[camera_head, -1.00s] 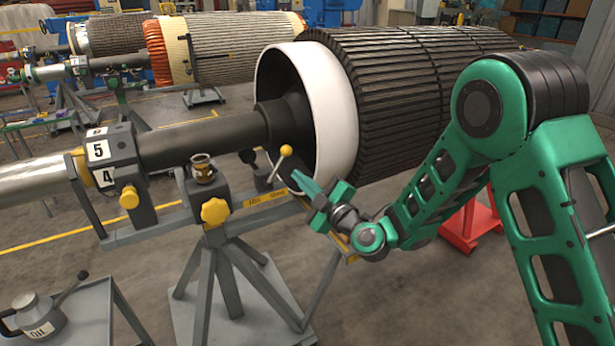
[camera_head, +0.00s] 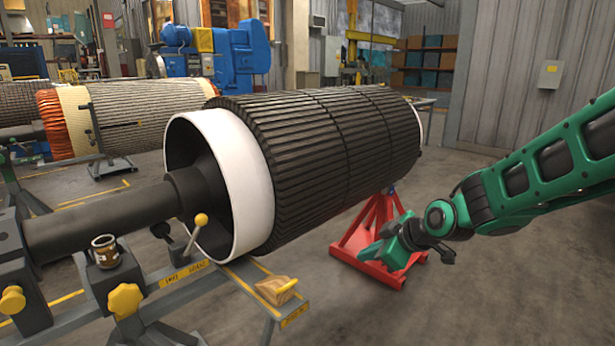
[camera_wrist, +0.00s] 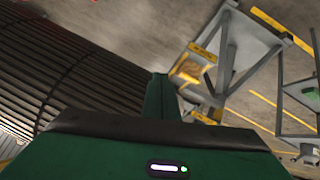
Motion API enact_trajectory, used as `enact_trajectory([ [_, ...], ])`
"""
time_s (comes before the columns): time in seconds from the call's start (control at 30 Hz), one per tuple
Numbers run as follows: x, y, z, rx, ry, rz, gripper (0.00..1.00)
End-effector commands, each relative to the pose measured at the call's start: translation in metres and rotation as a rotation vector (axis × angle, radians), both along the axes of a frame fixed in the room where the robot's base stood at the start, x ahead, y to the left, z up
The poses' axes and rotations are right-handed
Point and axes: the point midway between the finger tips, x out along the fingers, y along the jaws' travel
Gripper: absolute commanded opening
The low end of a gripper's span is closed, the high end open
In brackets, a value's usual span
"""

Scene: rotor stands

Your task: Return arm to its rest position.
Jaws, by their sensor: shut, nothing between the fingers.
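My gripper (camera_head: 378,250) is green, shut and empty. In the head view it hangs in the air to the right of the large dark ribbed rotor (camera_head: 330,150), in front of the red stand (camera_head: 350,245). My green arm reaches in from the right edge. In the wrist view the gripper's fingers (camera_wrist: 160,98) point up the picture, with the ribbed rotor (camera_wrist: 70,80) on the left and nothing held.
Another rotor (camera_head: 140,115) stands behind left. The floor (camera_head: 430,310) at front right is clear.

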Motion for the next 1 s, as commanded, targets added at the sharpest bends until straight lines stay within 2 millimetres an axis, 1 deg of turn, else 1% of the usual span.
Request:
enact_trajectory([
  [0.03,-0.014,-0.032,0.002,-0.008,0.058,-0.085,0.0],
  [0.07,-0.022,-0.049,0.002,-0.012,0.097,-0.138,0.0],
  [0.1,-0.035,-0.072,0.001,-0.014,0.15,-0.211,0.0],
  [0.17,-0.058,-0.104,0.0,-0.016,0.226,-0.323,0.0],
  [0.2,-0.074,-0.125,0.0,-0.014,0.276,-0.401,0.0],
  [0.27,-0.101,-0.154,-0.001,-0.008,0.352,-0.523,0.0],
  [0.3,-0.12,-0.171,0.0,-0.001,0.4,-0.606,0.0],
  [0.37,-0.151,-0.196,0.0,0.013,0.472,-0.737,0.0],
  [0.4,-0.173,-0.21,0.001,0.025,0.519,-0.827,0.0],
  [0.47,-0.206,-0.228,0.002,0.048,0.59,-0.961,0.0],
  [0.5,-0.228,-0.238,0.003,0.064,0.635,-1.048,0.0],
  [0.57,-0.26,-0.249,0.004,0.09,0.696,-1.171,0.0],
  [0.6,-0.278,-0.254,0.005,0.107,0.733,-1.245,0.0],
  [0.7,-0.316,-0.26,0.007,0.145,0.806,-1.395,0.0],
  [0.73,-0.324,-0.261,0.007,0.153,0.824,-1.428,0.0],
  [0.83,-0.342,-0.261,0.008,0.172,0.862,-1.499,0.0],
  [0.9,-0.346,-0.261,0.008,0.175,0.87,-1.516,0.0],
  [1.0,-0.346,-0.261,0.008,0.175,0.87,-1.516,0.0],
])
